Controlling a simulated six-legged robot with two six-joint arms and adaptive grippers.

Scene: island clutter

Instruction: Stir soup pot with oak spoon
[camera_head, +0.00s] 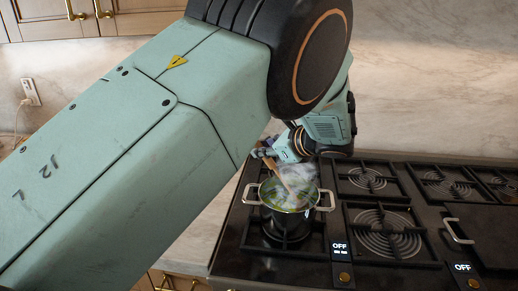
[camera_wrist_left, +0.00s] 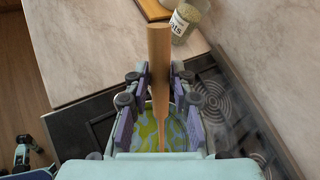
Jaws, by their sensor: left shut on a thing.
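The soup pot (camera_head: 287,198) is a steel pot with two side handles, on a left burner of the stove in the head view. Pale steam hangs over its green soup. The soup also shows below the gripper in the left wrist view (camera_wrist_left: 146,133). The wooden oak spoon (camera_head: 277,173) slants down into the pot; its handle (camera_wrist_left: 158,60) runs between my fingers in the left wrist view. My left gripper (camera_head: 263,154) is shut on the spoon's handle above the pot's back left side. The spoon's lower end is hidden in the soup. My right gripper is not in view.
The black stove (camera_head: 340,225) has several other burners, seen bare. A glass jar (camera_wrist_left: 187,20) with a label stands on the marble counter beside a wooden board (camera_wrist_left: 205,5). A marble wall (camera_head: 430,75) rises behind the stove. My left arm covers much of the head view.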

